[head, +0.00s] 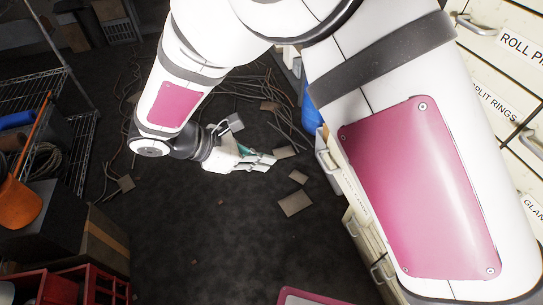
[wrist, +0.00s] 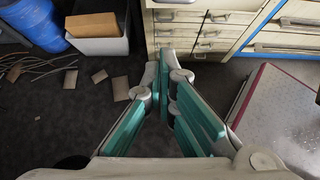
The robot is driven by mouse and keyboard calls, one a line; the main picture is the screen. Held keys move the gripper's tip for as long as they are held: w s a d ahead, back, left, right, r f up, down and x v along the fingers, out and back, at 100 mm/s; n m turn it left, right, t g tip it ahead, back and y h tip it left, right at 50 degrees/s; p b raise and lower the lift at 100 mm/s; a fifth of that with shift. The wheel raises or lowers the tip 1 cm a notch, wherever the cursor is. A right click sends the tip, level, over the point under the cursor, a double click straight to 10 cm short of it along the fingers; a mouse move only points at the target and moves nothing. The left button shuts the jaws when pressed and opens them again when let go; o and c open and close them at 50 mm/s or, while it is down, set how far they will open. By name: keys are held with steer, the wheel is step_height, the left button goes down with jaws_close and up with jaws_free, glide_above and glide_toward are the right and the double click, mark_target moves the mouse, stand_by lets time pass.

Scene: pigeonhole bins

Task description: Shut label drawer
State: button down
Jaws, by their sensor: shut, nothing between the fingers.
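A cream drawer cabinet shows at the right of the head view (head: 525,115), with labels "ROLL PI", "SPLIT RINGS" and "GLAN" readable in part. Lower cream drawer fronts (head: 350,190) with handles show beyond my arm. One near the gripper seems to stand out, but my arm hides much of it. I cannot tell which front is the label drawer. In the wrist view, cream drawers with metal handles (wrist: 212,33) are at the top, beyond the fingertips. My gripper (head: 271,161) is shut and empty, in open air left of the fronts; its teal-padded fingers meet in the wrist view (wrist: 166,70).
Cables and cardboard scraps (head: 295,204) lie on the dark floor. A blue barrel (wrist: 40,22) and a white box (wrist: 98,43) stand beside the cabinet. The middle floor is mostly clear.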

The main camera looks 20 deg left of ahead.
steer(key=w+d+f+b, duration=0.1)
steer(key=w+d+f, duration=0.3)
steer(key=d, duration=0.4)
steer(key=shift+w+b, duration=0.4)
steer(key=shift+w, duration=0.45)
steer(key=shift+d, duration=0.1)
steer(key=w+d, duration=0.4)
steer(key=d, duration=0.3)
steer(key=w+d, duration=0.5)
steer(key=d, duration=0.2)
steer(key=w+d+b, duration=0.1)
steer(key=w+d, duration=0.4)
steer(key=d, duration=0.2)
steer(key=shift+a, duration=0.1)
